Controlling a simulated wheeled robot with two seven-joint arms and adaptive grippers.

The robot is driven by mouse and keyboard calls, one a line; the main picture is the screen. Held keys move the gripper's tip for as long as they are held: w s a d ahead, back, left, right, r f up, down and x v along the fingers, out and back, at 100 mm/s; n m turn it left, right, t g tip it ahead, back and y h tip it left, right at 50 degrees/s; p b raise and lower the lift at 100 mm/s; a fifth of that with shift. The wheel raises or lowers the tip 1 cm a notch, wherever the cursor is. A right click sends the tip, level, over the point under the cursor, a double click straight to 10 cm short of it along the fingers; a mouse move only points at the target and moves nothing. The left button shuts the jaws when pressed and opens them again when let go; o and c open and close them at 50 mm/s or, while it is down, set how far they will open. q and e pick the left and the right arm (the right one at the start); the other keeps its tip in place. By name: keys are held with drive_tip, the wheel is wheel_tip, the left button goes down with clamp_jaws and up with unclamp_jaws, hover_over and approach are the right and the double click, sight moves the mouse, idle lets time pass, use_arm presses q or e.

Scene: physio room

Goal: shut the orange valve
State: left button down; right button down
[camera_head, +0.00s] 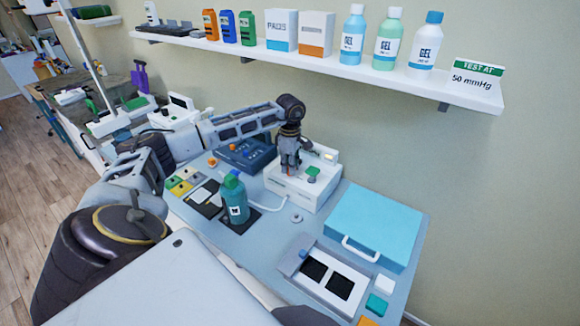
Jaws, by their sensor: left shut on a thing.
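My left gripper (289,168) points down onto the top of a white box-shaped device (302,191) at the back of the blue-grey table. Its fingers are shut on a small part on the device's top, which fits the orange valve. The fingers hide that part, so its colour and turn angle cannot be read. A green knob (313,172) stands on the same device, just right of the fingers and apart from them. My right gripper is not in view.
A dark blue unit (245,154) stands left of the device, and a teal bottle (233,198) in front-left. A loaded wall shelf (340,66) hangs above.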

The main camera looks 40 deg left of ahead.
use_arm(q)
drive_tip(key=n, duration=0.3)
drive_tip(key=shift+n+b, duration=0.3)
drive_tip(key=n, duration=0.3)
drive_tip(key=shift+n, duration=0.4)
drive_tip(key=n, duration=0.3)
drive_tip(key=shift+n+b, duration=0.3)
drive_tip(key=shift+n, duration=0.1)
drive_tip(key=shift+r+n, duration=0.1)
drive_tip(key=shift+n, duration=1.7)
drive_tip(key=c, duration=1.6)
unclamp_jaws()
drive_tip(key=shift+o, duration=0.2)
